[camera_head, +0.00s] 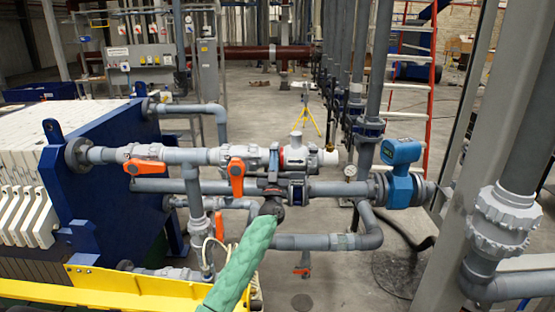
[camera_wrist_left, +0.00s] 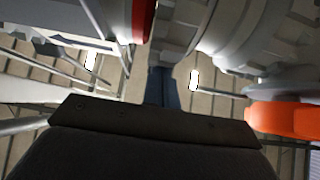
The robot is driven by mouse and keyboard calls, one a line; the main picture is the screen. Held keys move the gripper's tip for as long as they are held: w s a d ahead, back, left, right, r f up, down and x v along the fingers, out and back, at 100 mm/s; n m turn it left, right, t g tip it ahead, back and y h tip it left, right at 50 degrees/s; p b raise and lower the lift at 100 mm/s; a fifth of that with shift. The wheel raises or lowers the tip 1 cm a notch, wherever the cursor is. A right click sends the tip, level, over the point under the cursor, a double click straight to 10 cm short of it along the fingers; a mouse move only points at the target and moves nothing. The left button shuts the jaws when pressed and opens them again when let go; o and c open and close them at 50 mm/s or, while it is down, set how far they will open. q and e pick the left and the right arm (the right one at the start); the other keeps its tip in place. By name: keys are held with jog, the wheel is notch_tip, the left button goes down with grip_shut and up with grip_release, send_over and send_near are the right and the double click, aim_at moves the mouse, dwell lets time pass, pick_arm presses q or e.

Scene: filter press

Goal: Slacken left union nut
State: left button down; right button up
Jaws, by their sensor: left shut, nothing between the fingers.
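In the head view a grey-white pipe line runs across the middle. A ribbed light-grey union nut (camera_head: 227,155) sits on it above an orange valve handle (camera_head: 237,175). A white valve body (camera_head: 295,155) with a red band is to its right. I cannot tell for sure which nut is the task's left one. My left gripper (camera_head: 272,202), at the end of the green-sleeved arm, is below this line. In the left wrist view its closed fingers (camera_wrist_left: 162,88) point up towards a ribbed grey nut (camera_wrist_left: 195,25). Contact cannot be told. My right gripper is out of view.
A second orange handle (camera_head: 145,167) is to the left. A lower grey pipe (camera_head: 335,189) runs close to my gripper, with a blue flow meter (camera_head: 401,165) at right. A blue-framed filter press (camera_head: 95,180) and a yellow beam (camera_head: 140,288) bound the left.

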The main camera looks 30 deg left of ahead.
pick_arm(q)
jog(key=r, duration=0.1)
jog(key=a+r, duration=0.1)
jog(key=shift+r+y, duration=0.3)
jog(key=shift+r, duration=0.1)
jog(key=s+d+f+b, duration=0.2)
jog(key=s+d+f, duration=0.1)
jog(key=f, duration=0.5)
jog(key=shift+s+f, duration=0.2)
jog(key=shift+s, duration=0.1)
